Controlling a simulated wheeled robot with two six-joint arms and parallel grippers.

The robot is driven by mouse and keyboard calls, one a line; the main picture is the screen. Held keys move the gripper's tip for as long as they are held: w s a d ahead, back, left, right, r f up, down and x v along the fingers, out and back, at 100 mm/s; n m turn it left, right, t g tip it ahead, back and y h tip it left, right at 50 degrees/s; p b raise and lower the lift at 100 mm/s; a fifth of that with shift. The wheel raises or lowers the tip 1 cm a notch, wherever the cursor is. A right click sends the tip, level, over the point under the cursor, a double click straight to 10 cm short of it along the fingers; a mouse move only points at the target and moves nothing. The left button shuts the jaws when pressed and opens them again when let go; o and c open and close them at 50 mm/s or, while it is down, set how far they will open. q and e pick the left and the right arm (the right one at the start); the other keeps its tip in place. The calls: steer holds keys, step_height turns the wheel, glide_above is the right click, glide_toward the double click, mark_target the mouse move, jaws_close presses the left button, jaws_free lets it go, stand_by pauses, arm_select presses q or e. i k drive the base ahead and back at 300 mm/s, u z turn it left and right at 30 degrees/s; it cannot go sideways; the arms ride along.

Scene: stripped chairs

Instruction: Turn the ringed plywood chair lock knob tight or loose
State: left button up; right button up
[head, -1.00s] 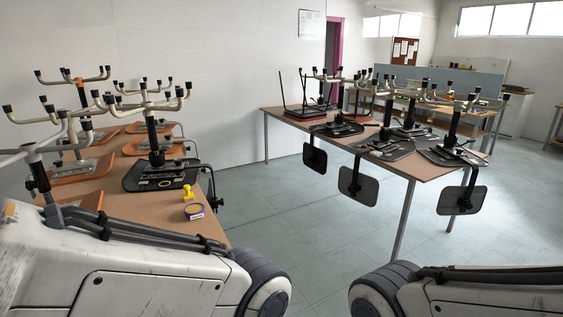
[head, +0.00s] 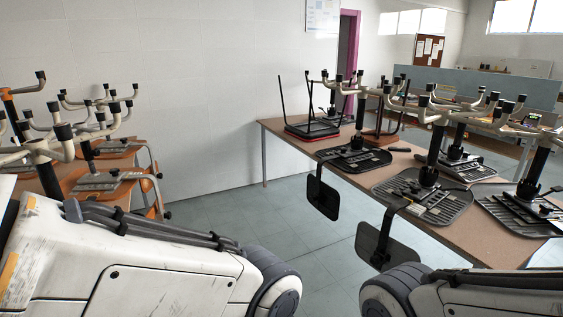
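Upturned plywood chairs with orange-brown seats stand at the left edge of the head view. One plywood chair (head: 98,181) is nearer, and another plywood chair (head: 118,144) is behind it. Their pale star bases point up with dark feet. I cannot make out a ring or a lock knob on any of them; my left arm and the picture edge hide part of the nearest ones. Neither gripper shows; only upper parts of my two arms are at the bottom.
A long table (head: 455,240) on the right bears upturned black chairs (head: 355,161), with backrests hanging over its edge (head: 322,198). A red-and-black frame chair (head: 312,128) stands at its far end. Bare floor (head: 225,205) lies between the tables. A pale wall (head: 220,90) is behind.

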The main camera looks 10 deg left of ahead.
mark_target(114, 171)
steer(key=i, duration=2.65)
steer(key=u, duration=1.15)
steer(key=i, duration=3.1)
steer(key=u, duration=1.9)
